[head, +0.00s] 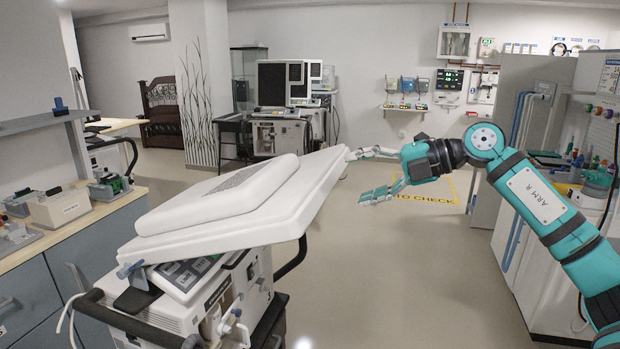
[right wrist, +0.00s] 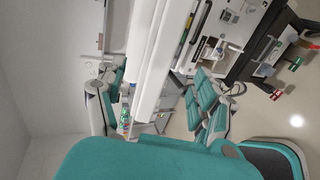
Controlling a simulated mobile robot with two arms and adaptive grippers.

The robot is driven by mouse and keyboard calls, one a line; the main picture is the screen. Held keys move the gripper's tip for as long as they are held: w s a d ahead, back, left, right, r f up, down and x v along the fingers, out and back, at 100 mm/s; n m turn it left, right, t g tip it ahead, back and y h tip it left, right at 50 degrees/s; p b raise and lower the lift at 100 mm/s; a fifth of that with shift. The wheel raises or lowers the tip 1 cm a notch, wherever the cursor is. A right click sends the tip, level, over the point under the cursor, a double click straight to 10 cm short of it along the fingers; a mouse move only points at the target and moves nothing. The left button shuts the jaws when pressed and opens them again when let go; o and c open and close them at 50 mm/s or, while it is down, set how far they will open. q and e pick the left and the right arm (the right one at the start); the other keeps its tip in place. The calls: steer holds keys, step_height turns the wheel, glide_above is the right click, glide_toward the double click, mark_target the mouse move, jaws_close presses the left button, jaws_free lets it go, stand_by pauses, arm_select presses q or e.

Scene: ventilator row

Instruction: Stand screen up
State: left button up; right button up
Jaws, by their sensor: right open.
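The screen (head: 225,205) is a large white panel tipped back on top of a ventilator (head: 215,300), lying at a low slant with its far right corner highest. My right gripper (head: 357,176) is at that raised corner, its teal fingers spread apart, one at the corner and one lower. In the right wrist view the screen (right wrist: 162,60) shows as a white slab between the open fingers of my right gripper (right wrist: 160,92). I cannot tell whether a finger touches it. My left gripper is out of view.
A counter with small devices (head: 62,205) runs along the left. Another ventilator (head: 280,135) with dark screens stands at the back. A tall grey cabinet (head: 515,90) and a white cart stand at the right. The floor between is clear, with a yellow marking (head: 425,192).

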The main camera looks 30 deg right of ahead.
mark_target(324, 187)
steer(key=p+x, duration=0.4)
steer(key=x, duration=0.5)
steer(key=shift+w+a, duration=0.2)
steer(key=shift+w, duration=0.15)
steer(key=shift+w+a+f+p, duration=0.35)
steer(key=shift+w+a+f, duration=0.05)
steer(key=shift+w+a, duration=0.05)
steer(key=shift+c, duration=0.4)
jaws_close()
